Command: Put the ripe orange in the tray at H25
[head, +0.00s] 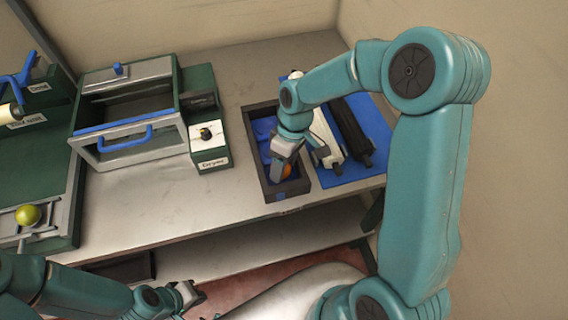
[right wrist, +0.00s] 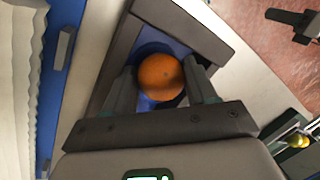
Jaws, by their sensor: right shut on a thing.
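The ripe orange (right wrist: 160,77) is between the two fingers of my right gripper (right wrist: 161,84), which is shut on it. In the head view only a small part of the orange (head: 288,170) shows below my right gripper (head: 286,152). The gripper points down into a dark tray (head: 264,187) with a blue inside. The right wrist view shows the dark tray wall (right wrist: 205,30) around the orange; I cannot tell whether the orange touches the bottom. No H25 mark is readable. My left gripper (head: 188,296) is low in front of the bench, with its opening unclear.
A yellow-green fruit (head: 28,215) sits on a fixture at the left. A green and grey box with a blue handle (head: 125,139) and a dryer unit (head: 208,135) stand left of the tray. A blue mat (head: 375,125) with white and black items lies right of it.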

